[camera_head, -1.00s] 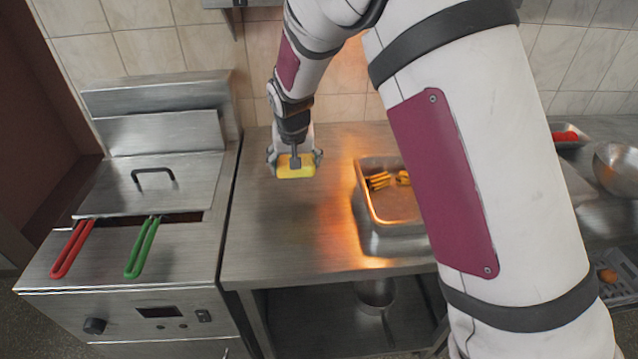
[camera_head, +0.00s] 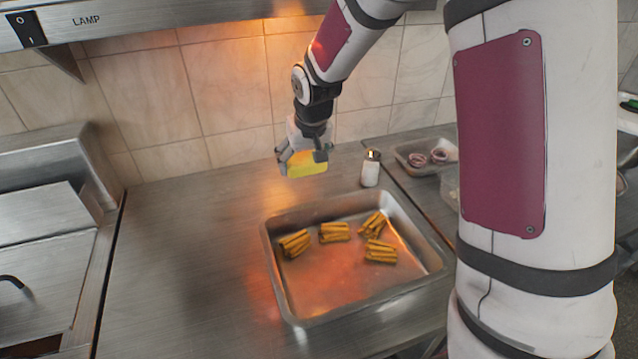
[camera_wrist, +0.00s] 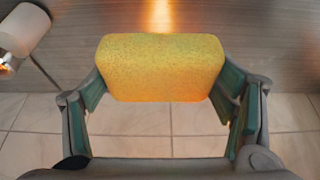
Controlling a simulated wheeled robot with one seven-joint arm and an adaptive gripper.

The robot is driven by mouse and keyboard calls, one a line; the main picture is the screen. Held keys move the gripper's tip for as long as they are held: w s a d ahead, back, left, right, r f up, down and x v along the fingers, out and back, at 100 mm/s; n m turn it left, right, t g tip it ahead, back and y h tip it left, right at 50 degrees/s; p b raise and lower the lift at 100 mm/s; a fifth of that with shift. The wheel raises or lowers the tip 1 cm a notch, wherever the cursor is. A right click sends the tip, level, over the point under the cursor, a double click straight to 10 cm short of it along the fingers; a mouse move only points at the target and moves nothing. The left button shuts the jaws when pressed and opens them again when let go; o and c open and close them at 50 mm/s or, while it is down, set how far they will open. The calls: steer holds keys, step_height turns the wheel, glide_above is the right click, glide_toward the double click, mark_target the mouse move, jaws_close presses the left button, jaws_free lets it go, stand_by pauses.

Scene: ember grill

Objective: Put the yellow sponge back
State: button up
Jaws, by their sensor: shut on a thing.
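The yellow sponge (camera_head: 308,163) is held between the fingers of my gripper (camera_head: 303,161), above the back of the steel counter (camera_head: 190,240) near the tiled wall. In the wrist view the sponge (camera_wrist: 161,68) sits level between both fingertips of my gripper (camera_wrist: 165,85), which press on its two ends. Tiles and counter show behind it. I cannot tell the exact height of the sponge over the counter.
A steel tray (camera_head: 282,290) with several bundles of fries lies on the counter in front. A lamp shelf (camera_head: 150,18) hangs above. The counter's left part is clear.

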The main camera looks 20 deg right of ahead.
steer(key=shift+w+d+f, duration=0.25)
steer(key=shift+d+f, duration=0.2)
steer(key=shift+d, duration=0.25)
glide_above(309, 194)
steer(key=s, duration=0.1)
step_height(309, 194, down, 4)
steer(key=shift+s+f, duration=0.1)
steer(key=shift+f, duration=2.4)
steer(key=shift+f, duration=0.15)
steer(key=o, duration=1.5)
